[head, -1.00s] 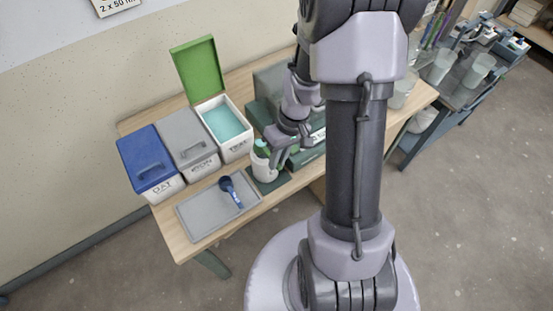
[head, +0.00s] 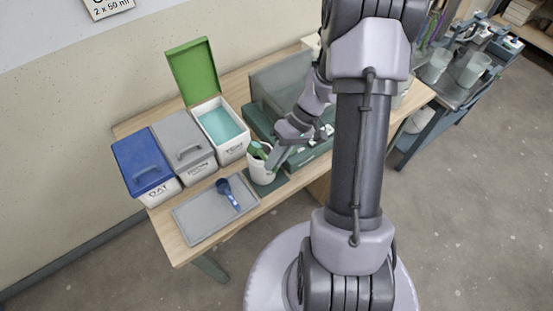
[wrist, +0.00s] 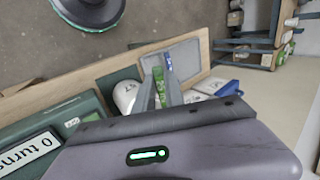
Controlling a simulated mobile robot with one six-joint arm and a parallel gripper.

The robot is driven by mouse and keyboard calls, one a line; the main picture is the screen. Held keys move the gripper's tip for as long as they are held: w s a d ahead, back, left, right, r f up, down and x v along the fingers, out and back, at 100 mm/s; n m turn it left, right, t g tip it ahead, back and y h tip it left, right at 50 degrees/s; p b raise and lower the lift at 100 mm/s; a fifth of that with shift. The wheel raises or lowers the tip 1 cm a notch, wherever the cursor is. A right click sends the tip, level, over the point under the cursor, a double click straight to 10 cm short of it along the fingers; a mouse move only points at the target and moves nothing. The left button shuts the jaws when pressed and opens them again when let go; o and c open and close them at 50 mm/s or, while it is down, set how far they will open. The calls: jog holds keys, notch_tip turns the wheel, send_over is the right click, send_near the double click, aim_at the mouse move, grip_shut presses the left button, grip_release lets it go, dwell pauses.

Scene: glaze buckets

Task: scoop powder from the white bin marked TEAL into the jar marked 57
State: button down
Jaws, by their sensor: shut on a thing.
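The white bin marked TEAL (head: 234,153) stands on the table with its green lid (head: 194,68) up and teal powder (head: 220,125) inside. My gripper (head: 270,158) is at the white cup (head: 260,174) in the head view. It is shut on a green scoop handle (wrist: 160,88), which shows between the fingers (wrist: 160,92) in the wrist view. The handle's lower end and the scoop's bowl are hidden. The white cup (wrist: 125,96) is beside the fingers there. I cannot make out a jar marked 57.
A grey bin (head: 184,146) and a blue-lidded bin (head: 150,164) stand left of the TEAL bin. A blue scoop (head: 229,194) lies on a grey tray (head: 200,225) in front. Clear jars (head: 473,70) stand on a cart at right, their marks unreadable. A green case is behind my gripper.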

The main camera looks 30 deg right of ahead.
jog(key=shift+a, duration=0.15)
dwell(0.3)
jog(key=y, duration=0.3)
jog(key=shift+d+y+p, duration=0.3)
jog(key=shift+d+p, duration=0.05)
jog(key=shift+p, duration=0.05)
jog(key=shift+d+y, duration=0.2)
jog(key=shift+y, duration=0.65)
jog(key=shift+d+y, duration=0.15)
jog(key=shift+y, duration=0.7)
